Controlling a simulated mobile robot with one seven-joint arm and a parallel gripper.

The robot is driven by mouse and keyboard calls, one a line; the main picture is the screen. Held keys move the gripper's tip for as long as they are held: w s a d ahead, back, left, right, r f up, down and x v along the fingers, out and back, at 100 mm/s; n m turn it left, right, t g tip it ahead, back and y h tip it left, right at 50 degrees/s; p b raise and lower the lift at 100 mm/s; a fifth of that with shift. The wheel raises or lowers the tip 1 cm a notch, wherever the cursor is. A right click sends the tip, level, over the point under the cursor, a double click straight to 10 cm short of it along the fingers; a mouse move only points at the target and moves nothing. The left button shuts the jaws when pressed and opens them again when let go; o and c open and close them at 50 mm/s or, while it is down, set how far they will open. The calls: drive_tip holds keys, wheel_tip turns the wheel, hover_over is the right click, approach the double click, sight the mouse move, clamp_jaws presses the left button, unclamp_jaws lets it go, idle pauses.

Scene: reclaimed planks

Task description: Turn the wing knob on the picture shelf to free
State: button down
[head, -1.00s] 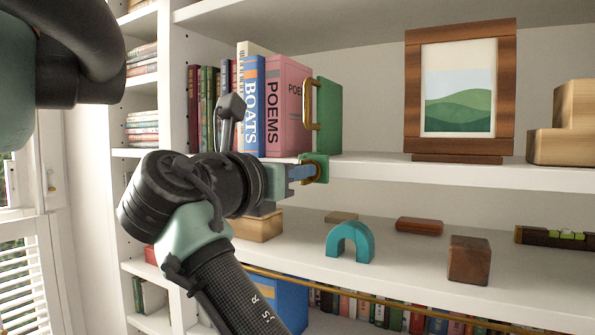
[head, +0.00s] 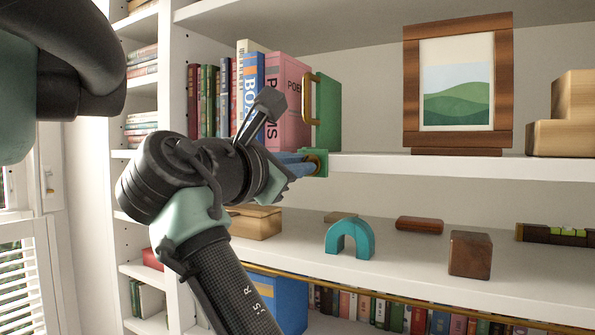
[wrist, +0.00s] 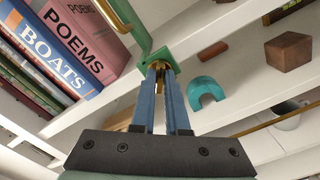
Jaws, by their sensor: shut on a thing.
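The brass wing knob (wrist: 157,66) sits on a green plate (wrist: 111,77) at the front edge of the picture shelf (head: 450,173). My gripper (head: 306,164) reaches it from the left in the head view. In the wrist view the two blue fingers of my gripper (wrist: 160,74) are closed on the knob, which shows as a bit of brass between the tips. Most of the knob is hidden by the fingers. My wrist is rolled, so the shelf edge runs diagonally in the wrist view.
A green upright with a brass handle (head: 308,108) stands just above the plate, beside the pink POEMS book (head: 292,95). A framed picture (head: 458,85) stands further right. Below are a teal arch (head: 349,238) and a wooden cube (head: 470,254).

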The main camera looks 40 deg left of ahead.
drive_tip(key=m+b, duration=0.2)
drive_tip(key=m, duration=0.8)
drive_tip(key=shift+d+f+b, duration=0.1)
drive_tip(key=shift+f+b, duration=0.05)
drive_tip(key=shift+b, duration=0.25)
drive_tip(key=shift+m, duration=0.4)
drive_tip(key=c, duration=0.9)
unclamp_jaws()
